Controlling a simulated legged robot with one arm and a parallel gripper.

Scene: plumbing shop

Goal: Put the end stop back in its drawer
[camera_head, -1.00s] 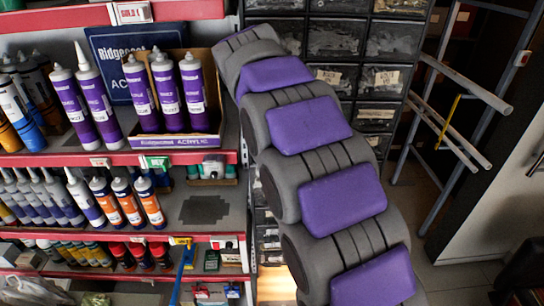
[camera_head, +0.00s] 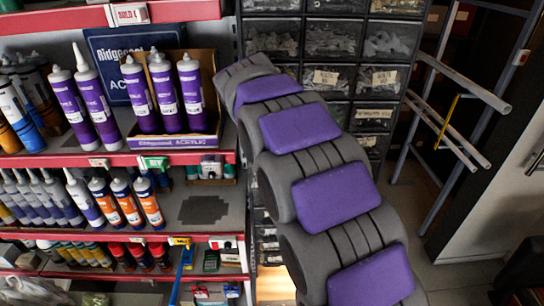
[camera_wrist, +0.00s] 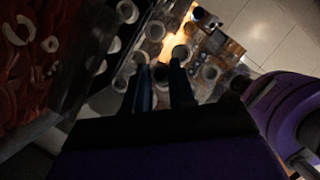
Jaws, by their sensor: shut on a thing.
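My gripper (camera_wrist: 162,78) shows in the wrist view as two dark fingers reaching away from the camera. The fingers are shut on the end stop, but the piece is too small and dark to make out clearly between the tips. In the head view my gripper is hidden behind my own grey and purple arm. A cabinet of black drawers with clear fronts (camera_head: 330,38) stands behind the arm. Small parts show through the fronts, and some carry pale labels. I cannot tell which drawer is the end stop's. Lower drawers are largely covered by my arm.
A red-edged shelf (camera_head: 100,158) with purple cartridges (camera_head: 164,92) stands left of the cabinet. A grey pipe rack (camera_head: 465,82) stands right. In the wrist view, several round pale fittings (camera_wrist: 210,73) lie beyond the fingers, with tiled floor (camera_wrist: 275,32) at upper right.

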